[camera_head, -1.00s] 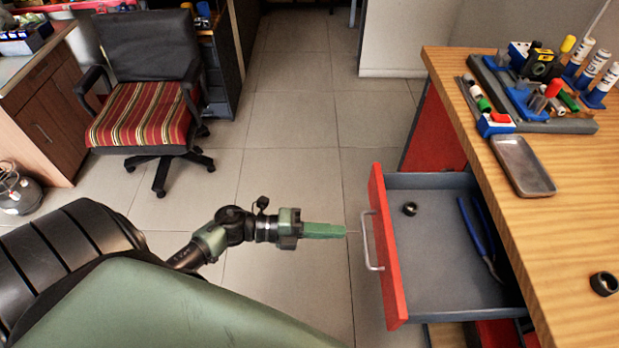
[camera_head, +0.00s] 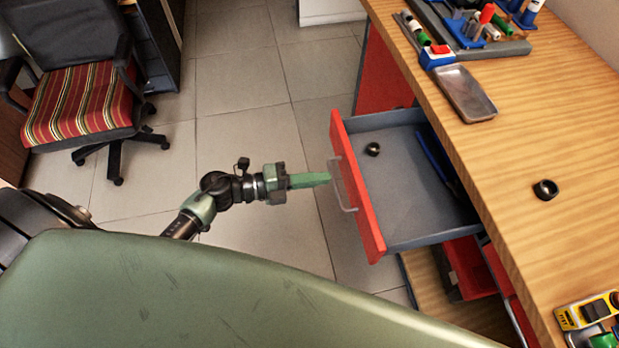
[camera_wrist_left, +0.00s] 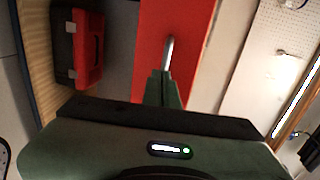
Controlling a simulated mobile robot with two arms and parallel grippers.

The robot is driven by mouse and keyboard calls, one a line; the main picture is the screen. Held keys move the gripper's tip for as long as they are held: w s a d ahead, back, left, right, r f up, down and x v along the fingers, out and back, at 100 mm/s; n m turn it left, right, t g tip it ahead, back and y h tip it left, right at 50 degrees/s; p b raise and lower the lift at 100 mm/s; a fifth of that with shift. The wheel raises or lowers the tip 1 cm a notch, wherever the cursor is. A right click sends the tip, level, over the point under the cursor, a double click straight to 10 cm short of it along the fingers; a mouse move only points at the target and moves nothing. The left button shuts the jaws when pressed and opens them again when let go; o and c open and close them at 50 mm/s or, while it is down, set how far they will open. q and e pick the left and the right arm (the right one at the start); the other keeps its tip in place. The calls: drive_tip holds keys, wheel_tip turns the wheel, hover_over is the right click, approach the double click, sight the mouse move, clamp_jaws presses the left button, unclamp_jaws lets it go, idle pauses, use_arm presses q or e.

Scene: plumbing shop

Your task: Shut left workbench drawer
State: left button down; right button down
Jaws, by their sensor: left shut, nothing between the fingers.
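The left workbench drawer (camera_head: 410,215) is pulled out from the wooden-topped workbench (camera_head: 500,160). It has a red front (camera_head: 358,190) with a metal handle (camera_head: 341,188). A black ring fitting (camera_head: 373,149) and a blue-handled tool (camera_head: 436,162) lie inside. My left gripper (camera_head: 328,178) is shut and empty, its fingertips at the drawer front beside the handle. In the left wrist view, the shut fingers (camera_wrist_left: 164,75) point at the red front (camera_wrist_left: 185,25) and overlap the lower end of the handle (camera_wrist_left: 169,50); I cannot tell whether they touch. My right gripper is not in view.
A metal tray (camera_head: 464,93), a black ring (camera_head: 545,189) and a yellow device (camera_head: 588,310) sit on the benchtop. An office chair (camera_head: 80,95) stands at the left. The tiled floor between chair and drawer is clear. A red and black case (camera_wrist_left: 78,45) shows in the wrist view.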

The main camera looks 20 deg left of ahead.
use_arm(q)
approach(420, 168)
drive_tip(key=s+a+r, duration=0.2)
drive_tip(key=a+r, duration=0.1)
drive_tip(key=shift+r, duration=0.1)
drive_tip(key=x, duration=0.4)
drive_tip(key=r+b+x, duration=0.1)
drive_tip(key=x, duration=0.3)
drive_tip(key=b+x, duration=0.1)
drive_tip(key=x, duration=0.3)
drive_tip(key=shift+w+d+r, duration=0.2)
drive_tip(key=shift+d+r, duration=0.05)
drive_tip(key=shift+d, duration=0.2)
drive_tip(key=shift+w+d, duration=0.15)
drive_tip(key=shift+d, duration=0.1)
drive_tip(key=shift+r, duration=0.25)
